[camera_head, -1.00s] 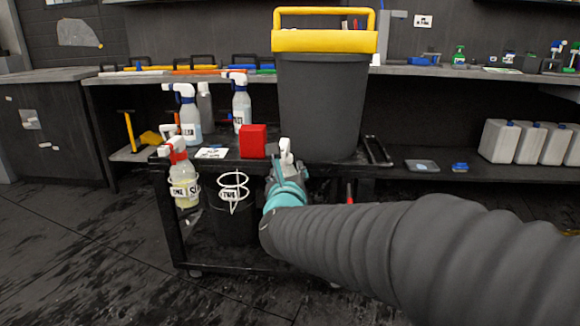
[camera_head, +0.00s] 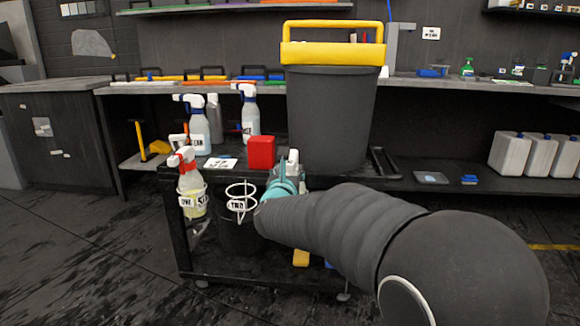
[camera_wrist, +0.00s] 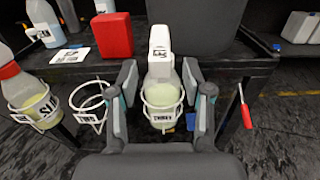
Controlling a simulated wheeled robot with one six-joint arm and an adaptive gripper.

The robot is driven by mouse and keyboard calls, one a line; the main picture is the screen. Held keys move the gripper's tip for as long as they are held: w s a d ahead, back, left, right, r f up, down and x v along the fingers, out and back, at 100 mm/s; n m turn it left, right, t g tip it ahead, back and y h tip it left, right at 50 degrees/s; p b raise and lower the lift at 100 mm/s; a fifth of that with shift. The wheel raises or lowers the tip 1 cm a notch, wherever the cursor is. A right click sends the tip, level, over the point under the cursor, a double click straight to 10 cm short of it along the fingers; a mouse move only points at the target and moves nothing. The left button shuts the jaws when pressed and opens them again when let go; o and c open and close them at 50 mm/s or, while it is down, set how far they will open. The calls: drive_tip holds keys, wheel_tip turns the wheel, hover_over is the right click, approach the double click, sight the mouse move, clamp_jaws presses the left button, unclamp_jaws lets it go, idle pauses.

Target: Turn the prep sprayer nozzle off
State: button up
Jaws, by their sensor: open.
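A spray bottle with a white head and pale yellow liquid (camera_wrist: 162,95) stands upright in a white ring holder (camera_wrist: 162,120) on the cart's front edge. Its white nozzle end (camera_wrist: 159,50) carries a small dark-marked label, too small to read surely. My gripper (camera_wrist: 160,78) is open, with one finger on each side of the sprayer head and bottle; gaps show beside the head. In the head view my gripper (camera_head: 284,184) is at the cart edge. The white sprayer head (camera_head: 292,161) shows above it, and the bottle is hidden.
A red-collared sprayer (camera_head: 188,185) and an empty white ring (camera_head: 241,196) are to the left. A red block (camera_head: 261,152), blue-collared sprayers (camera_head: 249,110) and a large grey bin (camera_head: 333,115) stand on the cart behind. A red-handled tool (camera_wrist: 245,108) hangs at right.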

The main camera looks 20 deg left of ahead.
drive_tip(key=shift+x, duration=1.3)
drive_tip(key=shift+c, duration=0.2)
clamp_jaws()
